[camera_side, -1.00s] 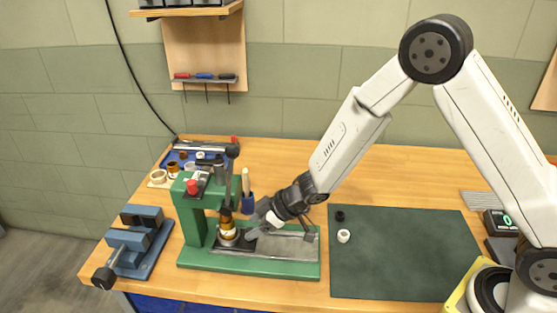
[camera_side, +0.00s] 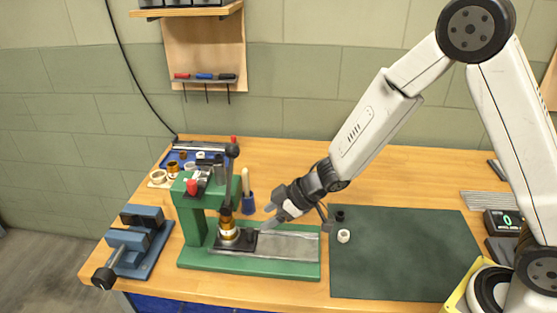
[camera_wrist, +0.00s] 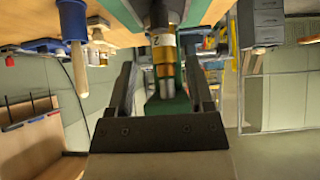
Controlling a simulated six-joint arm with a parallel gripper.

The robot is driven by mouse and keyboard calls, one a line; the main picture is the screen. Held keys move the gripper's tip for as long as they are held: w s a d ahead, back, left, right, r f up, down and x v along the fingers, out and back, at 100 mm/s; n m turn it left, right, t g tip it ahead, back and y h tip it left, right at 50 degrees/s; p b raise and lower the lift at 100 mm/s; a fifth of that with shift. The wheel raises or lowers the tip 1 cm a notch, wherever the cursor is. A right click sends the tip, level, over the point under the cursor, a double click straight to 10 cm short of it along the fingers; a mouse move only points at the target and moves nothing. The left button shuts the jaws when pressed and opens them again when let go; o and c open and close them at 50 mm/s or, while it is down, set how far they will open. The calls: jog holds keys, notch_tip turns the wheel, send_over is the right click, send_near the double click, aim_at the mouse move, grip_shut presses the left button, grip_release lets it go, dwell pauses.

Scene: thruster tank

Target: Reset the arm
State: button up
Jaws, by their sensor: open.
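My gripper (camera_side: 268,217) is open and empty, a little to the right of the green arbor press (camera_side: 192,222). In the wrist view my gripper's two fingers (camera_wrist: 163,92) stand apart, with the press column seen between them. A brass-coloured cylindrical part (camera_side: 228,228) stands on a dark block under the press ram. It also shows in the wrist view (camera_wrist: 164,57), beyond the fingertips and not touched by them.
A blue vise (camera_side: 130,240) is at the front left. A wood-handled tool in a blue holder (camera_side: 248,203) stands behind the press. A dark green mat (camera_side: 400,255) with a white ring (camera_side: 343,236) and a black ring (camera_side: 340,215) lies to the right. A blue tray (camera_side: 180,158) with small parts is at the back left.

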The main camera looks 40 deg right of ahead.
jog(key=s+d+r+m+h, duration=0.2)
jog(key=s+d+m+h, duration=0.1)
jog(key=d, duration=0.3)
jog(key=s+d+r+m+h, duration=0.2)
jog(key=d+h, duration=0.1)
jog(key=d, duration=0.2)
jog(key=s+d+m+g, duration=0.3)
jog(key=s+m, duration=0.1)
jog(key=s, duration=0.7)
jog(key=shift+d+r+g, duration=0.15)
jog(key=shift+r+g, duration=0.2)
jog(key=shift+g, duration=0.05)
